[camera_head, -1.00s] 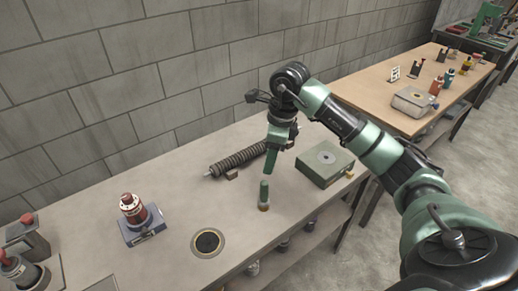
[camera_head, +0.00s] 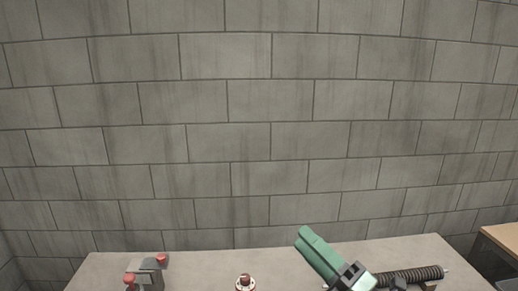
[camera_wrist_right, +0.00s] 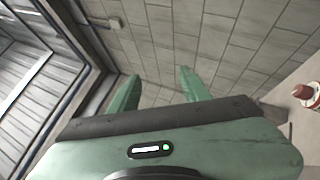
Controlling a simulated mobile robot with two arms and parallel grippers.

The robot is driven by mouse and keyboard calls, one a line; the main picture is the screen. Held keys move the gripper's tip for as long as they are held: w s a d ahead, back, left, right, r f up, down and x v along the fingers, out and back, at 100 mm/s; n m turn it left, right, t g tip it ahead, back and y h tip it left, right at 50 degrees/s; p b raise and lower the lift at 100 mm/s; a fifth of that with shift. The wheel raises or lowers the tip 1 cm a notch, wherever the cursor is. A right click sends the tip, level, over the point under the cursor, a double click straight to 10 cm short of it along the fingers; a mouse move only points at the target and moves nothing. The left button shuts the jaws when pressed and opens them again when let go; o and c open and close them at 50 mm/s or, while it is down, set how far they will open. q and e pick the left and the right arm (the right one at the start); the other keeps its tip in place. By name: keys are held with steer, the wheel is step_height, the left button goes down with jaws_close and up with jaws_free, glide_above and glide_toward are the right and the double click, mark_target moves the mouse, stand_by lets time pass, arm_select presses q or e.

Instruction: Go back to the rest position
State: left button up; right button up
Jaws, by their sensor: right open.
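My right gripper (camera_head: 308,240) shows at the bottom of the head view, its green fingers pointing up and to the left over the workbench. In the right wrist view its two fingers (camera_wrist_right: 158,90) stand apart with nothing between them, in front of the block wall. It is open and empty. My left gripper is in neither current view. A dark ribbed tube (camera_head: 412,275) lies on the workbench (camera_head: 205,266), to the right of my right gripper in the head view and partly hidden by it.
A grey block wall (camera_head: 250,110) fills most of the head view behind the bench. A red and white object (camera_head: 245,282) and a device with red knobs (camera_head: 146,274) stand on the bench. Another table (camera_head: 502,240) is at the far right.

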steer(key=w+d+f+m+t+h, duration=0.1)
steer(key=d+f+m+t+h, duration=0.35)
steer(key=d+m+h, duration=0.6)
steer(key=s+d+f+m+g+h, duration=0.2)
steer(key=s+f+m+g+h, duration=0.15)
steer(key=f+m, duration=0.4)
steer(key=s+d+f+m+g+h, duration=0.2)
steer(key=s+f+m+g+h, duration=0.15)
steer(key=f+m, duration=0.35)
steer(key=s+a+f+m+g+y, duration=0.1)
steer(key=s+a+f+m+g, duration=0.1)
steer(key=s+f+g, duration=0.6)
steer(key=s+a+f+m+g+y, duration=0.15)
steer(key=s+f, duration=0.45)
steer(key=s, duration=0.6)
step_height(320, 180, down, 26)
steer(key=s+g, duration=0.1)
steer(key=g, duration=0.1)
steer(key=s+d+f+g, duration=0.1)
steer(key=s+d+f, duration=0.1)
steer(key=s+f, duration=1.4)
steer(key=shift+s+d+h, duration=0.3)
steer(key=shift+s+d, duration=0.05)
steer(key=shift+s, duration=0.2)
